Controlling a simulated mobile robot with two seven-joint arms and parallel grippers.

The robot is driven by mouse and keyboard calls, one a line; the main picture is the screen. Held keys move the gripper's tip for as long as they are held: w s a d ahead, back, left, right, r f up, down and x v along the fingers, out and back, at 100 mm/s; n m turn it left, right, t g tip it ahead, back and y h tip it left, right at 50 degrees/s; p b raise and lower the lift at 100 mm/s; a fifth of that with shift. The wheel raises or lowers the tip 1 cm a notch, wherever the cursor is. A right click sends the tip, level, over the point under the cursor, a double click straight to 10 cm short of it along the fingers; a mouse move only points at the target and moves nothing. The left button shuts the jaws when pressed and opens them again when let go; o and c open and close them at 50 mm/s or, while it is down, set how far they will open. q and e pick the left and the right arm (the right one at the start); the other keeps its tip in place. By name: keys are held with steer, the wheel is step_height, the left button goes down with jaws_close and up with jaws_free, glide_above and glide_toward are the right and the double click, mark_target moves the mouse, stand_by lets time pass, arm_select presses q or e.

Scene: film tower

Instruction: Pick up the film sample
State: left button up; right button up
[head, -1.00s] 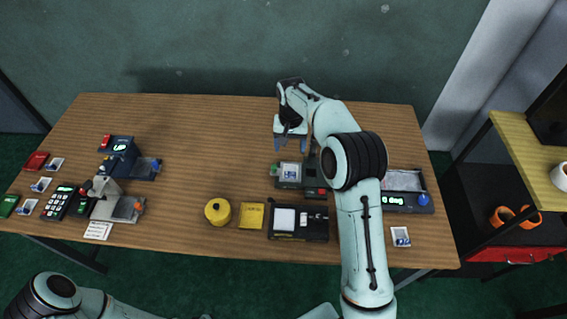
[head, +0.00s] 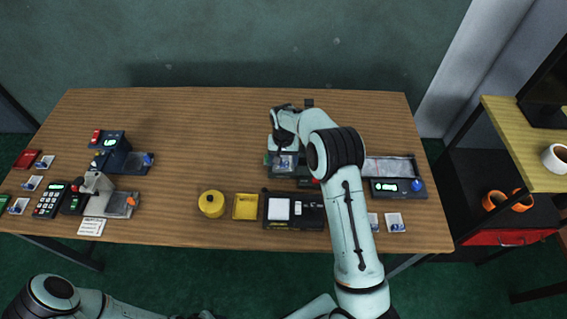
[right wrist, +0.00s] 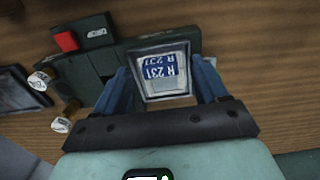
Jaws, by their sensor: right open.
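A film sample (right wrist: 163,76), a pale square frame with a blue label reading "231", sits on a dark green device (right wrist: 72,80) in the right wrist view. My right gripper (right wrist: 164,84) is open, with one blue finger on each side of the sample; I cannot tell whether they touch it. In the head view my right gripper (head: 284,163) is over the device (head: 308,184) and partly hides it and the sample. My left arm shows at the bottom left of the head view, but its gripper cannot be made out.
Near the device are a black-and-yellow unit (head: 312,212), a yellow tray (head: 245,207), a yellow canister (head: 211,204) and a tray unit with a display (head: 385,188). More samples lie at right (head: 395,222) and far left (head: 45,161). The table's back middle is clear.

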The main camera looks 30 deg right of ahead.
steer(key=shift+f, duration=0.6)
steer(key=c, duration=1.1)
steer(key=shift+c, duration=0.2)
steer(key=shift+r, duration=0.15)
